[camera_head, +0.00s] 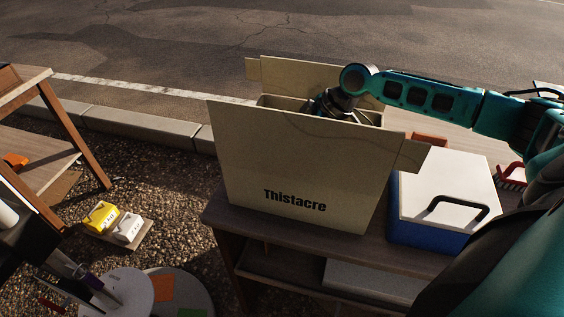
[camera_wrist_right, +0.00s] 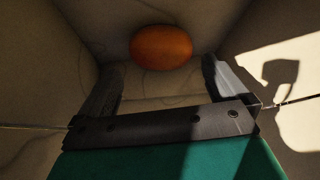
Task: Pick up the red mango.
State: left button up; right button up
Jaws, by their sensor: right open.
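The red mango (camera_wrist_right: 161,47) shows in the right wrist view as an orange-red oval at the bottom of a cardboard box, near the box's inner wall. My right gripper (camera_wrist_right: 160,85) is open, its two fingers apart and pointing toward the mango, with nothing between them. In the head view my right arm comes in from the right and reaches down into the open cardboard box (camera_head: 300,160) marked "Thistacre". The box's front wall hides the fingers and the mango there.
The box stands on a wooden table (camera_head: 228,217). A blue cooler with a white lid (camera_head: 450,180) stands right of it. The box's tall walls and raised flaps surround my right gripper. Yellow and white items (camera_head: 101,216) lie low at left, near a wooden shelf (camera_head: 45,165).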

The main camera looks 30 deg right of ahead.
jog(key=x, duration=0.5)
jog(key=shift+w+a+f, duration=0.1)
jog(key=shift+a+f, duration=0.1)
jog(key=shift+f, duration=0.1)
jog(key=c, duration=0.4)
jog(key=shift+r, duration=0.15)
